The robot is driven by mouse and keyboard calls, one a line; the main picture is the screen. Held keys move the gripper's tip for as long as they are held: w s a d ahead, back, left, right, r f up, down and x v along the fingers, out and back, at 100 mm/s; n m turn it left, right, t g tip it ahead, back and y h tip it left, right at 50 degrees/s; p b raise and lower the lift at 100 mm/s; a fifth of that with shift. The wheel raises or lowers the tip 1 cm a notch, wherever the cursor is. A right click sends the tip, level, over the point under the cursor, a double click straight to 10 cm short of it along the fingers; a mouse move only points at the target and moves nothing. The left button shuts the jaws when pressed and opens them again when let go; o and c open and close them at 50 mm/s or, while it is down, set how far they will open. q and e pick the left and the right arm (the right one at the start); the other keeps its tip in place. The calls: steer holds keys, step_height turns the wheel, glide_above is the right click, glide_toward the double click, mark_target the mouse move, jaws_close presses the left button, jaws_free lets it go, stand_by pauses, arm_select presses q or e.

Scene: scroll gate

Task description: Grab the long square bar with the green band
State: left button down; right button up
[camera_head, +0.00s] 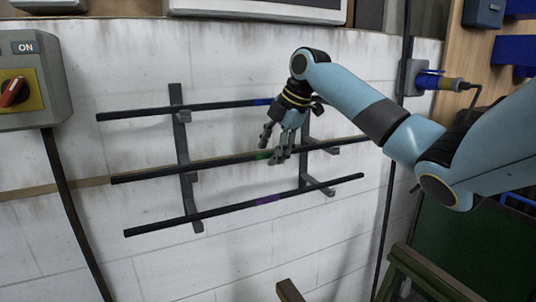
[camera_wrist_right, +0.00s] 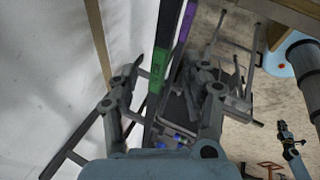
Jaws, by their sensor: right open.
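The long dark square bar with the green band (camera_head: 215,162) lies on the middle level of a wall rack, nearly level. Its green band (camera_head: 263,155) is just beside my right gripper (camera_head: 273,147). My right gripper is open and empty, with its fingers pointing down near the band. In the right wrist view the green band (camera_wrist_right: 156,77) shows between and beyond the two open fingers (camera_wrist_right: 160,92). The fingers look apart from the bar, though the exact gap is hard to tell. My left gripper is not in view.
A bar with a blue band (camera_head: 262,101) lies above, and one with a purple band (camera_head: 266,199) below. Rack uprights (camera_head: 181,140) hold them off the white wall. A switch box (camera_head: 35,80) is at left, with a cable below.

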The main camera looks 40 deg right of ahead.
jaws_close()
